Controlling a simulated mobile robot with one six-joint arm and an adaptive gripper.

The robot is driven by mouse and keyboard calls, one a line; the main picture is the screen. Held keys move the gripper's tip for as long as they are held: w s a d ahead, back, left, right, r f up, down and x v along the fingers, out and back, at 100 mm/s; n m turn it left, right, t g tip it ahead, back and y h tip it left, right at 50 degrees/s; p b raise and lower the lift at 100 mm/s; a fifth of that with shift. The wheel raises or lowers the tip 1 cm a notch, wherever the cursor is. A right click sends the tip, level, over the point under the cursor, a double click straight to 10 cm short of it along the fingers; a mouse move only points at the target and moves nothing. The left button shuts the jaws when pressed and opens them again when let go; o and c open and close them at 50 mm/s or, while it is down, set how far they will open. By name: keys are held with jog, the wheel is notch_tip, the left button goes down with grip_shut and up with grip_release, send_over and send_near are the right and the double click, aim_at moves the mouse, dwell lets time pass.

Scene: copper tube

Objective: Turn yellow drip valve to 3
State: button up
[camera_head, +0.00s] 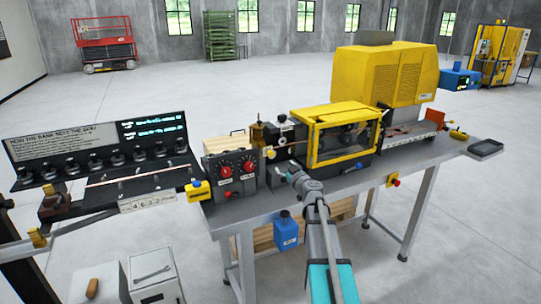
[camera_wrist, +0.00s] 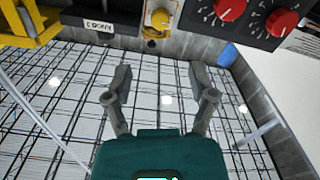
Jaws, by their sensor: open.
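The yellow drip valve (camera_head: 270,153) is a small round yellow knob to the right of the red-knob panel in the head view. It also shows at the top of the wrist view (camera_wrist: 160,18), with a pale dial around it; its number setting is too small to read. My gripper (camera_head: 291,170) is near the valve, slightly right of and below it in the head view. In the wrist view my gripper (camera_wrist: 160,84) is open and empty, its fingers apart and pointing toward the valve, with a visible gap before it.
A panel with two red knobs (camera_head: 238,169) stands beside the valve. A yellow-framed enclosure (camera_head: 343,136) stands close on the right. A yellow box (camera_head: 198,190) sits at the bench's front left. The floor in front of the grey bench (camera_head: 355,183) is mostly open.

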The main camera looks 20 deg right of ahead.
aim_at(271, 155)
jog(key=w, duration=1.2)
jog(key=shift+w+a, duration=0.25)
jog(key=shift+w, duration=0.15)
jog(key=shift+c, duration=0.3)
grip_shut()
